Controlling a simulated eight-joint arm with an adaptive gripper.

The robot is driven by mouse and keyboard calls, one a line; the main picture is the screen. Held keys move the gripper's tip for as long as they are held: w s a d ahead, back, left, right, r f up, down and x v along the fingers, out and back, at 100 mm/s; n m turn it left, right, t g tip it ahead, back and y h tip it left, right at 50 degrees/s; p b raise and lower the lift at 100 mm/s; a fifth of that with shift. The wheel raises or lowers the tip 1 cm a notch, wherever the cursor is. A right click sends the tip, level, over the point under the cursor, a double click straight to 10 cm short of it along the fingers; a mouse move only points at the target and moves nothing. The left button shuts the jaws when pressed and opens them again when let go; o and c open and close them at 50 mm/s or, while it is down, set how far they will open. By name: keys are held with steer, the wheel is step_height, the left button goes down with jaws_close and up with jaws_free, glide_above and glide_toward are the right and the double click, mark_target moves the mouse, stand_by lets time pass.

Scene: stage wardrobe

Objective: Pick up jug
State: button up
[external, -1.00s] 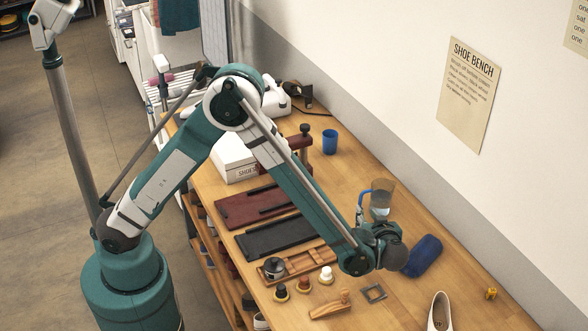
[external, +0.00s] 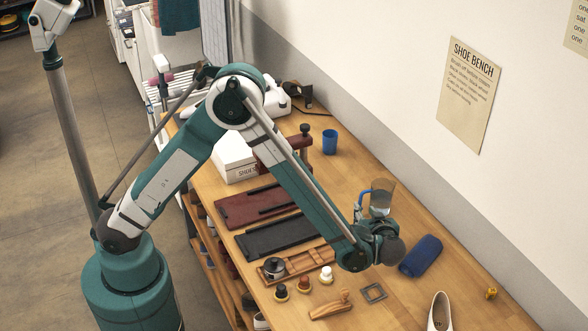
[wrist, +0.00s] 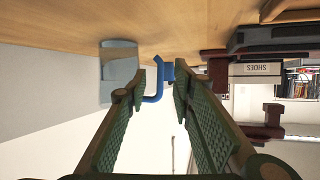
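The jug (external: 381,200) is clear with a blue handle and stands on the bench beyond my wrist in the external view. In the wrist view, where the bench top is at the top of the picture, the jug's pale body (wrist: 118,66) is at the upper left. Its blue handle (wrist: 155,94) shows between my two green padded fingertips. My gripper (wrist: 162,82) is open, with a clear gap between the fingers. I cannot tell whether a finger touches the handle. In the external view my wrist hides most of the fingers.
A dark blue roll (external: 421,256) lies right of my wrist. A blue cup (external: 330,141) stands farther back. A wooden tray (external: 300,262), a black board (external: 275,237) and a small square frame (external: 373,293) lie nearby. A white shoe (external: 439,312) is at the front. The wall runs along the right.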

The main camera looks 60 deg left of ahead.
mark_target(375, 200)
steer(key=shift+b+x, duration=0.45)
steer(key=shift+x, duration=2.05)
steer(key=shift+r, duration=0.15)
jaws_close()
